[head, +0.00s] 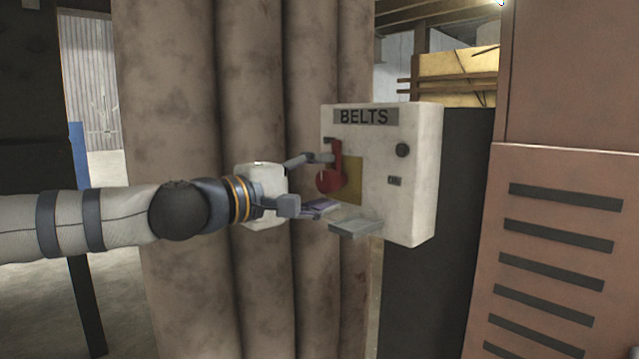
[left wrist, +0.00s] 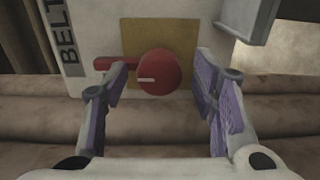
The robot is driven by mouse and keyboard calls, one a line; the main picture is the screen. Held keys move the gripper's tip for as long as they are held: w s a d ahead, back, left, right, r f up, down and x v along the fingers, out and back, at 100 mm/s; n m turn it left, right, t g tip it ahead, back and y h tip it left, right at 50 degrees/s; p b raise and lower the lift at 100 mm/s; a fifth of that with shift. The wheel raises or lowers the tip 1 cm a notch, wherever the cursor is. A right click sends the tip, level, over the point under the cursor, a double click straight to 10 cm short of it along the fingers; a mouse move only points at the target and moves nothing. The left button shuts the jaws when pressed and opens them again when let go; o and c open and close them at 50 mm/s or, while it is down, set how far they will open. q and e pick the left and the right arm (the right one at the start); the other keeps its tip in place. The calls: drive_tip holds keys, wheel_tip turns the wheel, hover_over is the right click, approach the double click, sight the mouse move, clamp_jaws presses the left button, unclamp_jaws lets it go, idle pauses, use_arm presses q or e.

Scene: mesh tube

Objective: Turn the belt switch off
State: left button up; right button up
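The belt switch is a round red knob (head: 330,181) with a red handle pointing up, on a tan plate of a white box (head: 410,190) labelled BELTS. In the left wrist view the knob (left wrist: 158,74) has a short white mark, and its handle points left, towards the label. My left gripper (head: 322,184) is open in front of the box, one finger above the knob and one below. In the left wrist view the fingers (left wrist: 163,88) stand either side of the knob, the left one overlapping the handle. I cannot tell whether it touches. My right gripper is not in view.
A grey ledge (head: 356,228) juts out below the switch. It also shows at the top right of the left wrist view (left wrist: 248,18). Thick brown pipes (head: 262,80) stand behind my left arm. A slotted reddish cabinet (head: 560,240) stands at right.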

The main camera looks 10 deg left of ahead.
use_arm(q)
drive_tip(key=shift+a, duration=0.1)
drive_tip(key=v, duration=1.2)
